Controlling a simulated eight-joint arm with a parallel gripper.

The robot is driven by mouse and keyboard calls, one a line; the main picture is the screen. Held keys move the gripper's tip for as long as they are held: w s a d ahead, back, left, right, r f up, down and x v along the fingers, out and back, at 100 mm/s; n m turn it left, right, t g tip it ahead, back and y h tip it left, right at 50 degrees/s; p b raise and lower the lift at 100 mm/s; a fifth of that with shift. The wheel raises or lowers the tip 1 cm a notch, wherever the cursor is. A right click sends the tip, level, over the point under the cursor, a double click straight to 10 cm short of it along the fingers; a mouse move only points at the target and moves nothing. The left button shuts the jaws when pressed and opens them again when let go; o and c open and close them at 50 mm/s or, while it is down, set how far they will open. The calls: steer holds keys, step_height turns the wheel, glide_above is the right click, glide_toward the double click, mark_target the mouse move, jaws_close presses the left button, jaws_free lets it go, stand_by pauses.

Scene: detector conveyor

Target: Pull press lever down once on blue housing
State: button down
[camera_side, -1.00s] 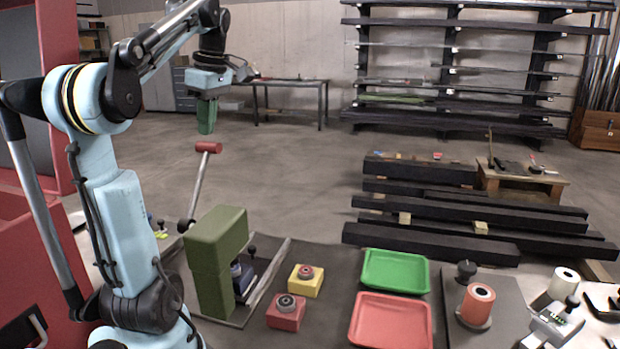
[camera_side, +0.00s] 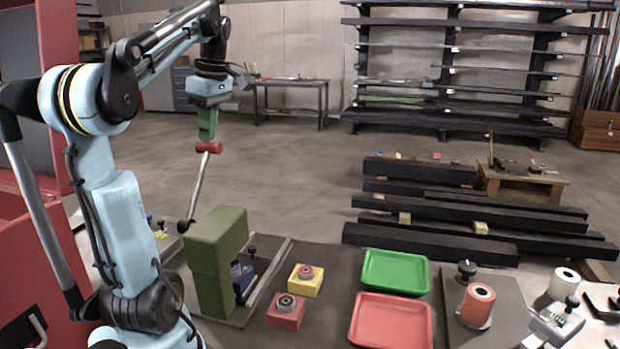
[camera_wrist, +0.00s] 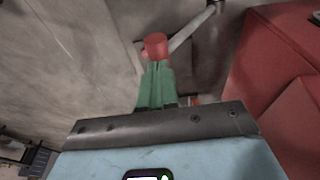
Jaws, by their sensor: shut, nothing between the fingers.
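The press is an olive-green block (camera_side: 216,236) with a grey lever (camera_side: 199,185) slanting up at its left, tipped by a red handle (camera_side: 209,147). The lever is raised. The blue housing (camera_side: 241,273) sits under the press head, partly hidden by the green body. My gripper (camera_side: 207,138), with green fingers, points down with its tips at the top of the red handle. It is shut and empty. In the wrist view the red handle (camera_wrist: 155,46) shows right at the ends of my fingers (camera_wrist: 157,68); I cannot tell whether they touch.
A yellow block (camera_side: 305,287) and a red block (camera_side: 286,318), each with a round top, stand right of the press. A green tray (camera_side: 395,286) and a red tray (camera_side: 390,341) lie further right. The air around the lever looks clear.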

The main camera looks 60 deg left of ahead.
steer(key=shift+a+f, duration=0.1)
steer(key=shift+w+a+f, duration=0.4)
steer(key=shift+w+f, duration=0.1)
steer(key=shift+f, duration=0.15)
steer(key=shift+w+a+f, duration=0.5)
steer(key=shift+f, duration=0.3)
